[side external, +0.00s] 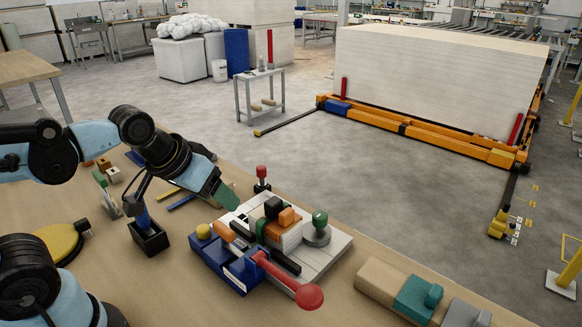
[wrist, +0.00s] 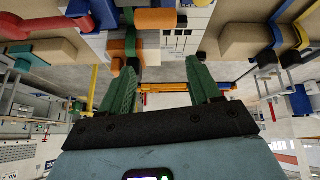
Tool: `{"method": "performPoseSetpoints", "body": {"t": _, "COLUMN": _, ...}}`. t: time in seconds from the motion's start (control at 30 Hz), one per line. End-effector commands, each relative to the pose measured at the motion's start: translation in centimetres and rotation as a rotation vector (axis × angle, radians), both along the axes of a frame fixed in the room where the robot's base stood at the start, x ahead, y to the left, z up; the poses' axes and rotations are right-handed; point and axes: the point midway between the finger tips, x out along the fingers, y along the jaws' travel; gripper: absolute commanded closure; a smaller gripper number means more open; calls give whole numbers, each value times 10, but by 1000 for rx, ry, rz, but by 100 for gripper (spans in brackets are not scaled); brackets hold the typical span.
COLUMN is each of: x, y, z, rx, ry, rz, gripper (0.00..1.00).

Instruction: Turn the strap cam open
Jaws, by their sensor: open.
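A fixture with a pale base plate (side external: 335,245) and a blue front block (side external: 222,262) stands on the bench. On it sit a white block (side external: 292,238) with a green band, a black piece (side external: 273,207) and an orange piece (side external: 287,216) on top. A red lever with a round knob (side external: 308,296) sticks out at the front. I cannot tell for sure which part is the strap cam. My gripper (side external: 228,203) is above the fixture's left rear side, apart from it. In the wrist view its green fingers (wrist: 160,75) are spread and empty.
A green-knobbed post (side external: 320,220) and a red-knobbed post (side external: 262,172) rise beside the work. A yellow knob (side external: 203,231) is at the left. A black holder (side external: 150,238) stands left; teal and tan blocks (side external: 415,297) lie right. Bare bench lies between fixture and these blocks.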

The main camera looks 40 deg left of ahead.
Motion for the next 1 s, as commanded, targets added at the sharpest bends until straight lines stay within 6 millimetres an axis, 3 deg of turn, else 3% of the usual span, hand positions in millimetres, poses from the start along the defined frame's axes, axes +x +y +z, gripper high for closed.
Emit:
{"method": "performPoseSetpoints", "body": {"t": 0.03, "x": 2, "y": 0, "z": 5, "rx": -45, "ry": 36, "rz": 73, "gripper": 46}}
{"method": "performPoseSetpoints", "body": {"t": 0.1, "x": 3, "y": -1, "z": 10, "rx": -117, "ry": 96, "rz": 205, "gripper": 55}}
{"method": "performPoseSetpoints", "body": {"t": 0.3, "x": 4, "y": -2, "z": 28, "rx": -285, "ry": 271, "rz": 641, "gripper": 55}}
{"method": "performPoseSetpoints", "body": {"t": 0.6, "x": 5, "y": -4, "z": 50, "rx": -383, "ry": 436, "rz": 1221, "gripper": 55}}
{"method": "performPoseSetpoints", "body": {"t": 0.83, "x": 5, "y": -5, "z": 53, "rx": -390, "ry": 462, "rz": 1371, "gripper": 55}}
{"method": "performPoseSetpoints", "body": {"t": 1.0, "x": 5, "y": -5, "z": 40, "rx": -390, "ry": 463, "rz": 1373, "gripper": 55}}
